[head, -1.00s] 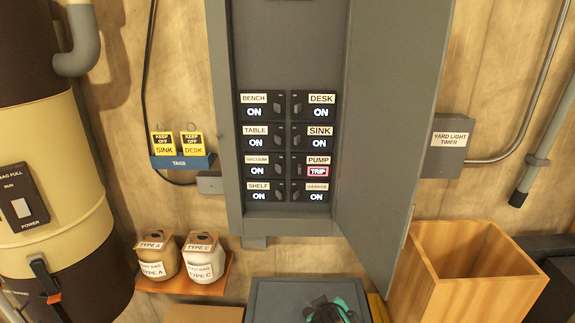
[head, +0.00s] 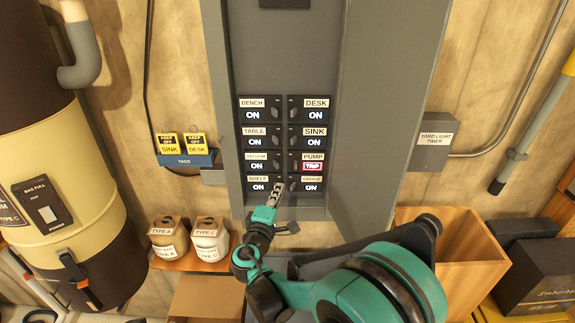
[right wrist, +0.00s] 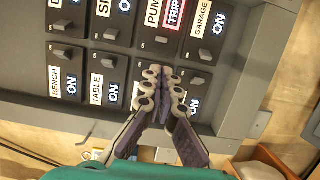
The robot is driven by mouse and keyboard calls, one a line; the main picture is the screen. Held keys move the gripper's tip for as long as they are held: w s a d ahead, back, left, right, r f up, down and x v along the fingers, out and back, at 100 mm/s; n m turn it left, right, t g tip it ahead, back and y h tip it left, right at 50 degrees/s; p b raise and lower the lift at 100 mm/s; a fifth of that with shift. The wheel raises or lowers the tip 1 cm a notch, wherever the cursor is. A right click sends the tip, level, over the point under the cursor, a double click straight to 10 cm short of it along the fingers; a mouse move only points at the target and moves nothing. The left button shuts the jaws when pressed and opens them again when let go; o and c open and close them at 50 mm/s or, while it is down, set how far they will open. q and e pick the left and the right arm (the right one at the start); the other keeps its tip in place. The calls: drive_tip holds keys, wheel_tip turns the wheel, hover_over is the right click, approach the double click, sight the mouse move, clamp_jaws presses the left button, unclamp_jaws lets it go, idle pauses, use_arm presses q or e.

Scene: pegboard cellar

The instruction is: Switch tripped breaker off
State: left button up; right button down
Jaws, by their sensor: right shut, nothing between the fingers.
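The open breaker panel (head: 235,165) holds two columns of black breakers. The PUMP breaker (head: 313,162) in the right column shows a red TRIP window. It also shows in the right wrist view (right wrist: 164,30), with its lever toward the fingers. The other breakers read ON where their windows show. The VACUUM breaker's window is partly hidden by my fingers in the right wrist view. My right gripper (head: 281,186) is shut and empty before the lower panel, below and left of the PUMP breaker. Its fingertips (right wrist: 163,74) appear apart from the PUMP lever. My left gripper is out of view.
The panel door (head: 385,110) stands open on the right. The SHELF (head: 258,184) and GARAGE (head: 311,184) breakers flank my fingertips. A wooden bin (head: 470,265) is at lower right.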

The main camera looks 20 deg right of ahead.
sight(296, 165)
idle(0.3)
drive_tip(key=p+x, duration=0.1)
drive_tip(key=x, duration=0.9)
drive_tip(key=shift+s+d+n+t+y+b, duration=0.15)
drive_tip(key=shift+d+n+t+y+b, duration=0.1)
drive_tip(key=shift+n+y, duration=0.3)
drive_tip(key=shift+s+d+n+t+y+b, duration=0.15)
drive_tip(key=shift+n+t+y+b, duration=0.15)
drive_tip(key=shift+y, duration=0.4)
drive_tip(key=shift+s+d+n+t+y+b, duration=0.15)
drive_tip(key=shift+d+n+t+y+b, duration=0.1)
drive_tip(key=shift+n+y, duration=0.3)
drive_tip(key=shift+d+y, duration=0.1)
drive_tip(key=shift+y, duration=0.3)
drive_tip(key=shift+s+d+b, duration=0.2)
drive_tip(key=shift+d+b, duration=0.05)
drive_tip(key=shift+b, duration=0.25)
